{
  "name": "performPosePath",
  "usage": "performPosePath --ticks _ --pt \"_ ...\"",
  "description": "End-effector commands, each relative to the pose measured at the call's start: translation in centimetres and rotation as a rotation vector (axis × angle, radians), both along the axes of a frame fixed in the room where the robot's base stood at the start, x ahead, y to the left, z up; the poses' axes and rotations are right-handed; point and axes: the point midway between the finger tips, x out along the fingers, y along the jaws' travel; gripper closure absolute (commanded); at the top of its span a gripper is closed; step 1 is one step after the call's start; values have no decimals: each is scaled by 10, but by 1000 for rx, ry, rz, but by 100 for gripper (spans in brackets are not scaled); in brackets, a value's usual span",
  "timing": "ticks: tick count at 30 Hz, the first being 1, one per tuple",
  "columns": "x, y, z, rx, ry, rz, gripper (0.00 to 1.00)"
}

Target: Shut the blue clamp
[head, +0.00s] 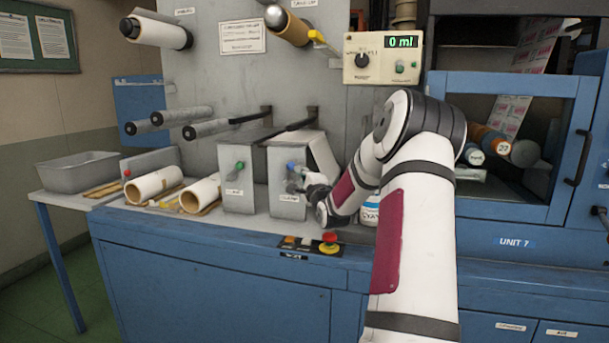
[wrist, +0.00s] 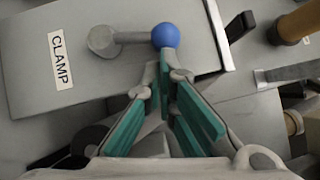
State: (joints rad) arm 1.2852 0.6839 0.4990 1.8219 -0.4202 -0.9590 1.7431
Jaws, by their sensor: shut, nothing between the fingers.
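The blue clamp is a grey lever (wrist: 130,38) with a round pivot at one end and a blue ball knob (wrist: 166,35) at the other. It sits on a grey box face labelled CLAMP (wrist: 60,60). In the head view the blue knob (head: 291,165) shows on the right-hand of two grey boxes. My gripper (wrist: 166,72) is shut and empty, its fingertips close to the blue knob; I cannot tell whether they touch it. In the head view my gripper (head: 305,188) is beside the lever and partly covers it.
A matching box with a green-knobbed lever (head: 240,166) stands just left. A red button (head: 329,238) is on the bench front below. Cardboard cores (head: 154,184) and a grey tray (head: 78,172) lie to the left. A control box (head: 383,58) hangs above my arm.

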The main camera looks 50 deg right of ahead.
Motion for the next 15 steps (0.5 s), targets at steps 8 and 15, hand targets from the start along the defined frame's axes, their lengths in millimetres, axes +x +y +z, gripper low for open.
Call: performPosePath --ticks 8,15 --pt "5 3 10 -43 102 3 100" --pt "15 8 22 -121 285 3 100"
